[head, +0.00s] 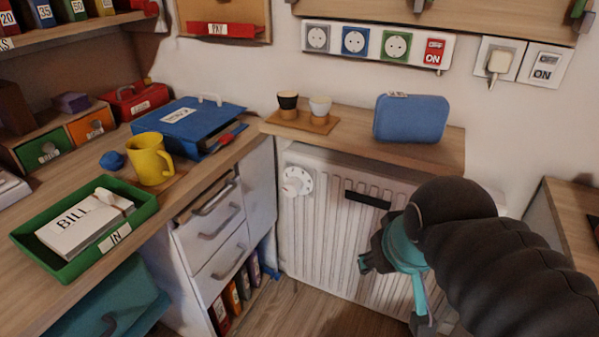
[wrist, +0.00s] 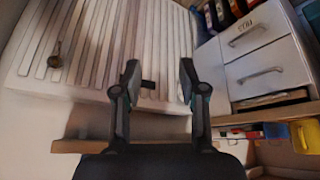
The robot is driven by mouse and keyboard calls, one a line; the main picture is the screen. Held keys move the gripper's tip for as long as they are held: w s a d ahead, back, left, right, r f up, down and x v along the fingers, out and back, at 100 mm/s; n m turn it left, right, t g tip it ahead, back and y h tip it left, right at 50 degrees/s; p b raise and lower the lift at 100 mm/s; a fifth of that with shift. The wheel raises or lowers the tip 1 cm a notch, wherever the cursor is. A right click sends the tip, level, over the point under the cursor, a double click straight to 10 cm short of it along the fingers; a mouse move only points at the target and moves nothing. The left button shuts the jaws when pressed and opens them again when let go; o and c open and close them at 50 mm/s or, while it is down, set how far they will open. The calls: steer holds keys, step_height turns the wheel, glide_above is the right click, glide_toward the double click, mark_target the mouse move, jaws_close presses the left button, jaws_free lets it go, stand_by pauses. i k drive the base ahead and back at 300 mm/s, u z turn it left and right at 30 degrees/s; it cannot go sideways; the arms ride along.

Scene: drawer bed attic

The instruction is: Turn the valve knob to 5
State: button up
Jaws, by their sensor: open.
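The valve knob (head: 293,188) is a small white knob on a round white dial at the upper left of the white ribbed radiator (head: 330,235). The dial carries small marks, too small to read, so I cannot tell the setting. My gripper (head: 390,292) is in front of the radiator, to the right of and lower than the knob, apart from it. In the wrist view my gripper (wrist: 158,64) has its two fingers spread with nothing held. The radiator's ribs (wrist: 100,50) show there upside down; I cannot make out the knob, which may be behind a finger.
A black bar (head: 367,199) is on the radiator's front, right of the knob. A wooden shelf (head: 350,142) above holds two cups and a blue case (head: 410,118). White drawers (head: 215,225) stand close left of the radiator. Floor shows below.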

mark_target(294, 185)
steer(key=z, duration=0.55)
steer(key=k, duration=0.85)
steer(key=z, duration=0.25)
